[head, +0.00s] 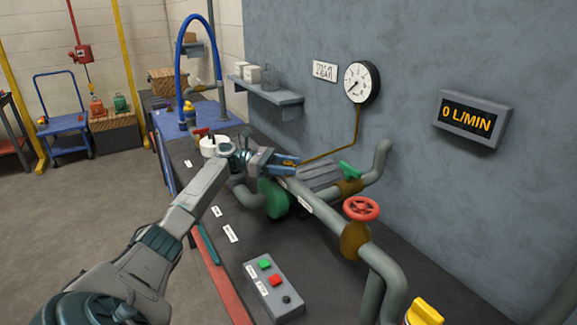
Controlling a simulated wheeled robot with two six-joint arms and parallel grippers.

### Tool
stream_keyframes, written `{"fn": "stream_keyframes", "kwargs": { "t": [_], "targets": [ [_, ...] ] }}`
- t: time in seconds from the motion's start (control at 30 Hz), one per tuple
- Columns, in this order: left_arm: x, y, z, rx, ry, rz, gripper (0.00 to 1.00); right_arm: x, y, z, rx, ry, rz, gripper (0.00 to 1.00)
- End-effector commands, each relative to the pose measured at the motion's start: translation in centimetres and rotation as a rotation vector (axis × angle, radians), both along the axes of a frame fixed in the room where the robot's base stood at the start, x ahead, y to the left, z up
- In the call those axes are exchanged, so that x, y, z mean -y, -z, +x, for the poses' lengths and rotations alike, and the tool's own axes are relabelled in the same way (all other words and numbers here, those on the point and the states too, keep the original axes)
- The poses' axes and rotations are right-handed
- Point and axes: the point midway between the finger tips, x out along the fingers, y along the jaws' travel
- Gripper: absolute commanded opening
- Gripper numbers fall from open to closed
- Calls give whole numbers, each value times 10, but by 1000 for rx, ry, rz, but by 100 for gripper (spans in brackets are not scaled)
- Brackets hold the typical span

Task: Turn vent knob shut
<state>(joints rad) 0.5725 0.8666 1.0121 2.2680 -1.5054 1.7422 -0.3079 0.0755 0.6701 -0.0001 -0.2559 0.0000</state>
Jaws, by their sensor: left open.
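My left gripper (292,164) reaches in from the left, its blue fingers open above the pipe run on the bench. A small yellow-brass part (287,162) shows between or just behind the fingers; it may be the vent knob, but the fingers hide most of it, and I cannot tell whether they touch it. Below the gripper is a green pump or motor body (274,198). The gauge (362,82) on the wall has a thin brass line running down towards the gripper. A wall display (473,119) reads 0 L/MIN. My right gripper is not in view.
A red handwheel valve (361,208) and a green lever (350,170) stand on the pipes to the right. A yellow knob (425,312) is at the bottom right. A button box (272,287) sits in front. A shelf (265,92) juts from the wall.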

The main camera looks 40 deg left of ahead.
Motion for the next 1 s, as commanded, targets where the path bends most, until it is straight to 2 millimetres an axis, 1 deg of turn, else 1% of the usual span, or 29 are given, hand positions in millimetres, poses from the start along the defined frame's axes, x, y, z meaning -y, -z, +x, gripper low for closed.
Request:
{"fn": "stream_keyframes", "kwargs": {
  "t": [0.07, 0.17, 0.37, 0.43, 0.5, 0.6, 0.8, 1.0],
  "targets": [
    [-4, 1, -2, 0, -1, 1, 47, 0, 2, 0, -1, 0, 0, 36],
    [-15, 2, -7, -1, -3, 2, 47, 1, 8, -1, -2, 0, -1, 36],
    [-52, 4, -27, 0, -5, 2, 47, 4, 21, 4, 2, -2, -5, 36],
    [-63, 3, -32, 0, -4, 1, 47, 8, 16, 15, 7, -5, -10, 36],
    [-74, 2, -38, 1, -3, 0, 47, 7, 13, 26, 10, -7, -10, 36],
    [-84, 2, -44, 0, -2, 0, 47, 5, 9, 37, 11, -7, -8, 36],
    [-95, 0, -50, 1, 0, 0, 47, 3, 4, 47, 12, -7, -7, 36],
    [-95, 0, -50, 1, 0, 0, 47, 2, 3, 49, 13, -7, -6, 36]
  ]
}}
